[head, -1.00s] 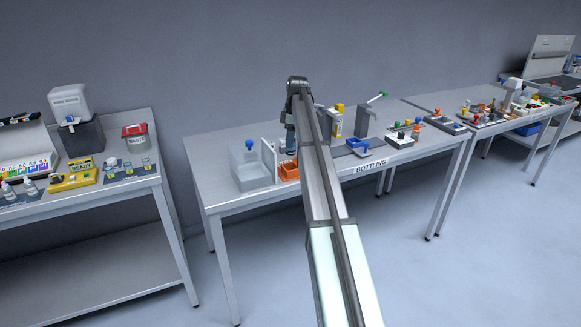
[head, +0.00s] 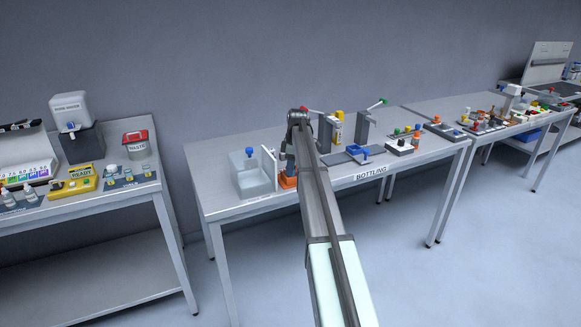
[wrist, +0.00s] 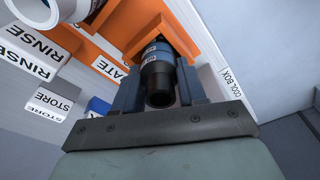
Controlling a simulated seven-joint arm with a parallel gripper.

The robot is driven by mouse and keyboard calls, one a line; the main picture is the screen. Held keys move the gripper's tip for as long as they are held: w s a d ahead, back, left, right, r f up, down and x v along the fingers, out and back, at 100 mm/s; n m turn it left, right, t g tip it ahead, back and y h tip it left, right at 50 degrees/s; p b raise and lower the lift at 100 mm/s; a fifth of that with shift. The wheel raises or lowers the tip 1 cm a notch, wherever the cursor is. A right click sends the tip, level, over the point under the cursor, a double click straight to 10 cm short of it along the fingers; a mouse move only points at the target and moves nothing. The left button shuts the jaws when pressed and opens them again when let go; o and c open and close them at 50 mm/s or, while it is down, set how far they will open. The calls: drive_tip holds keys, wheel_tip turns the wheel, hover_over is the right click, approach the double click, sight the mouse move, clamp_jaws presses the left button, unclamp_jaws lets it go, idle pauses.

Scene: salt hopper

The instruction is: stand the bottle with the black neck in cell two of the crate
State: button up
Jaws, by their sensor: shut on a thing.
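My gripper (wrist: 160,88) is shut on the bottle with the black neck (wrist: 158,72). The black neck points toward the wrist camera, and a blue-and-white label shows on the body. The bottle's lower end is at the orange crate (wrist: 105,58), between its orange walls; which cell it is in, and whether it touches the floor, I cannot tell. In the head view my gripper (head: 289,160) is low over the crate (head: 287,182) and hides most of it.
A clear cool box (head: 250,180) with a blue knob stands left of the crate. Blocks marked RINSE (wrist: 35,60) and STORE (wrist: 52,103) show in the wrist view, with another pale container (wrist: 62,10).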

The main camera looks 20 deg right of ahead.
drive_tip(key=shift+f, duration=0.15)
drive_tip(key=o, duration=1.1)
wheel_tip(320, 180, up, 12)
drive_tip(key=d, duration=0.1)
drive_tip(key=shift+s+d, duration=0.15)
drive_tip(key=shift+s, duration=0.25)
drive_tip(key=shift+o, duration=0.3)
